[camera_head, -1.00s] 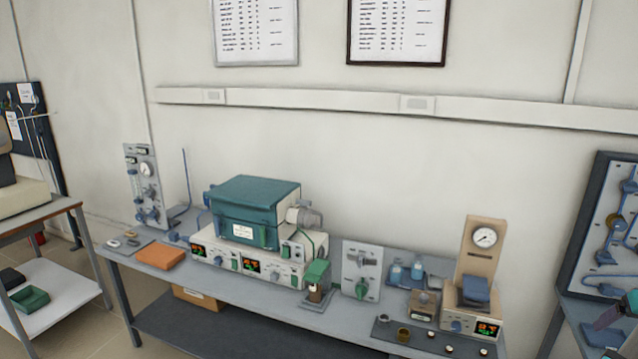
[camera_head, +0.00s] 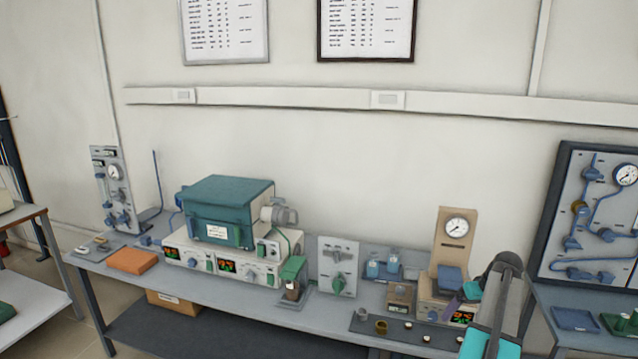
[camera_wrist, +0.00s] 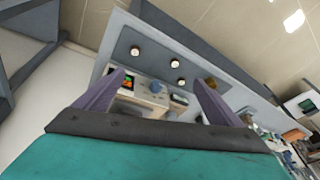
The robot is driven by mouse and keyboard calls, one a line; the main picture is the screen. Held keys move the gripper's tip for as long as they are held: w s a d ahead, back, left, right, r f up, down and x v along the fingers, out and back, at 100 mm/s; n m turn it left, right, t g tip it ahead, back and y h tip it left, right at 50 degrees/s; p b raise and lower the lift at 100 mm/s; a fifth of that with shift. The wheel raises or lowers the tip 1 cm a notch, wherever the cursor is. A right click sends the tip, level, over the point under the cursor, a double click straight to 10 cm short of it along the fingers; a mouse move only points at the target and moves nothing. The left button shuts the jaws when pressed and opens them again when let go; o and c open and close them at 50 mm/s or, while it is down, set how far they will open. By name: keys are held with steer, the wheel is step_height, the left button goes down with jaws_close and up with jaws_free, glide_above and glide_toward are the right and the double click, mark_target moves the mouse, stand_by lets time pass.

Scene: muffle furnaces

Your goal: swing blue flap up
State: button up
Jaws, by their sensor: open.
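The blue flap (camera_head: 450,279) is on the front of the beige device (camera_head: 452,231) with the round gauge, at the right of the bench. I cannot clearly make out the flap in the wrist view.
A dark mat (camera_head: 362,323) with small cups lies in front of the device. A small brown box (camera_head: 400,298) and blue bottles (camera_head: 373,266) stand to its left. A teal furnace (camera_head: 228,200) is farther left. A panel with blue piping (camera_head: 597,215) stands at the right.

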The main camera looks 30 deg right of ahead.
steer(key=w+a+f+n+g+y+b, duration=0.1)
steer(key=w+a+f+n, duration=0.1)
steer(key=w+a+f, duration=0.6)
steer(key=w+a+f+n+g+y, duration=0.1)
steer(key=w+a+f, duration=0.35)
steer(key=a, duration=0.75)
steer(key=w+a+f+n+g+y+b, duration=0.1)
steer(key=w+a+f+n, duration=0.15)
steer(key=a+f, duration=0.6)
steer(key=a+f+g, duration=0.1)
steer(key=a+f, duration=0.6)
steer(key=a, duration=0.6)
steer(key=s+a+f+n+g+b, duration=0.15)
steer(key=s+a+f, duration=0.35)
steer(key=a, duration=0.5)
steer(key=s+a+f+n+g+b, duration=0.1)
steer(key=s+a+f+g, duration=0.25)
steer(key=a+f, duration=0.4)
steer(key=s+a+f+m+h, duration=0.1)
steer(key=s+a, duration=0.2)
steer(key=s, duration=0.5)
steer(key=s+a+f+m+h, duration=0.1)
steer(key=s+a+f, duration=0.1)
steer(key=s, duration=0.6)
steer(key=shift+s+a+m+g+h+b, duration=0.2)
steer(key=shift+a+m+g+h+b, duration=0.15)
steer(key=shift+a, duration=0.5)
